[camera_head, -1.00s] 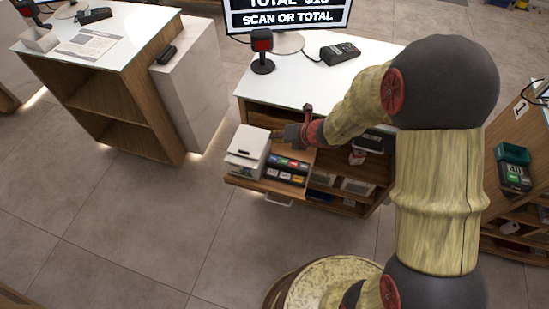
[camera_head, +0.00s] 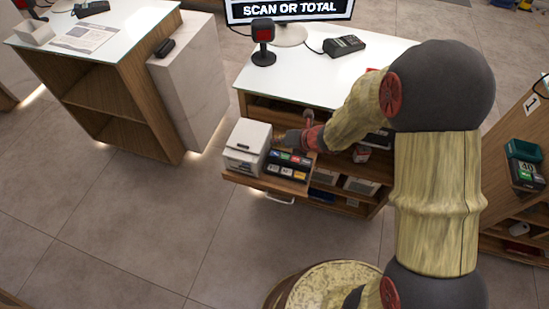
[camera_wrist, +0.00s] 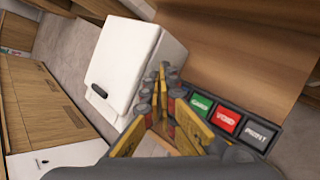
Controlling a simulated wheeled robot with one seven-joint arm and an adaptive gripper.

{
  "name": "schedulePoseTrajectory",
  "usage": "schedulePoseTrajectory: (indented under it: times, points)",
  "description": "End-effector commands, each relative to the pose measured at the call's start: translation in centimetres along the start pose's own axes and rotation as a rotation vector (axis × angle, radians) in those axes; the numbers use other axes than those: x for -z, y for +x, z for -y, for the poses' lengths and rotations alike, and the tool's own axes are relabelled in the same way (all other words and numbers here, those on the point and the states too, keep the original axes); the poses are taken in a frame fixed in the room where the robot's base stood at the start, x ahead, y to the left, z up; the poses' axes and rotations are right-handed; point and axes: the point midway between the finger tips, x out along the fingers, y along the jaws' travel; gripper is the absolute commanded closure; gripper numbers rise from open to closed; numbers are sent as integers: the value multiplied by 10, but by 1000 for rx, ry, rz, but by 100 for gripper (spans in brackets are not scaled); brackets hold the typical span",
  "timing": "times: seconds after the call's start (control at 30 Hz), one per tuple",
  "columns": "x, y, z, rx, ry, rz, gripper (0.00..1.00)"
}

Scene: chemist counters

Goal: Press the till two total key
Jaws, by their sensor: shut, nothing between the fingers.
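The till's key panel (camera_head: 289,165) sits on a pulled-out wooden shelf (camera_head: 262,183) under the white-topped counter, right of a white printer box (camera_head: 246,146). The panel has several coloured keys in rows; their labels are too small to read in the head view. My gripper (camera_head: 283,139) is over the shelf at the panel's back edge, beside the printer box. In the wrist view, my shut, empty gripper (camera_wrist: 164,76) hides part of the panel. A green CARD key (camera_wrist: 202,104), a red VOID key (camera_wrist: 227,120) and a grey PRINT key (camera_wrist: 258,136) show there. No total key is readable.
The screen (camera_head: 290,9) reads "SCAN OR TOTAL". A scanner (camera_head: 263,43) and a card terminal (camera_head: 344,45) stand on the counter top (camera_head: 300,72) above the shelf. Another counter (camera_head: 110,85) is at left. The floor in front is clear.

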Motion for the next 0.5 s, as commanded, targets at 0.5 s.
schedulePoseTrajectory:
  times: [0.5]
  points:
    - [10,14,10,-1,-1,1,100]
